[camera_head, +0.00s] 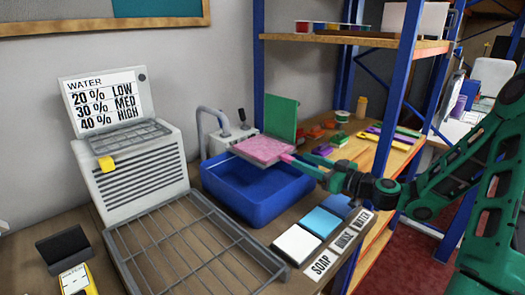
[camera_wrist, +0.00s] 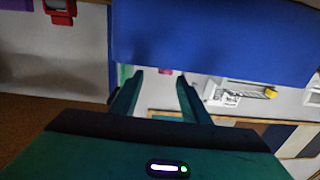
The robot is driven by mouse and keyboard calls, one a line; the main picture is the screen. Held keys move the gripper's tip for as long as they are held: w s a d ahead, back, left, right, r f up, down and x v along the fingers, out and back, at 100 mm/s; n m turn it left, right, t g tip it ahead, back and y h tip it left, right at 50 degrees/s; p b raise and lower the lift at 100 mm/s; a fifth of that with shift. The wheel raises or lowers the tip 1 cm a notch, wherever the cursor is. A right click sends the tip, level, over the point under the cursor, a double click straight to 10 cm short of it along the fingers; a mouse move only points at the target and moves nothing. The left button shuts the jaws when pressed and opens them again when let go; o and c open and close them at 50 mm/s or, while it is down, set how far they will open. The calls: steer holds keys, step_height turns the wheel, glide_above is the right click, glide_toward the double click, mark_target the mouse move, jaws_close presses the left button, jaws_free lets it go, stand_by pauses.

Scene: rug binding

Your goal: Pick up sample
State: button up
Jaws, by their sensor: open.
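A pink flat square, which looks like the sample (camera_head: 262,149), shows at the back of the blue basin (camera_head: 245,205), level with its rim or above it. A green upright panel (camera_head: 282,117) stands just behind it. My gripper (camera_head: 298,163) reaches in from the right, its tips at the right edge of the pink square. I cannot tell whether they touch it. In the wrist view my gripper's two fingers (camera_wrist: 157,88) are apart, and no whole sample shows clearly between them. A large blue surface (camera_wrist: 215,40) fills the top of that view.
A wire rack (camera_head: 190,245) and a grey-white vented unit (camera_head: 140,165) stand left of the basin. White (camera_head: 297,243) and blue (camera_head: 321,222) squares lie in front, beside SOAP, RINSE and WATER labels. A blue-post shelf (camera_head: 398,85) with small coloured items stands behind my arm.

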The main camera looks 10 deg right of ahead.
mark_target(290, 157)
steer(key=shift+s+a+f+x, duration=0.1)
steer(key=shift+x, duration=0.95)
steer(key=shift+s+a+f+x, duration=0.1)
steer(key=shift+a+x, duration=0.05)
steer(key=shift+x, duration=0.85)
steer(key=shift+s+a+f+x, duration=0.1)
steer(key=shift+x, duration=0.95)
jaws_close()
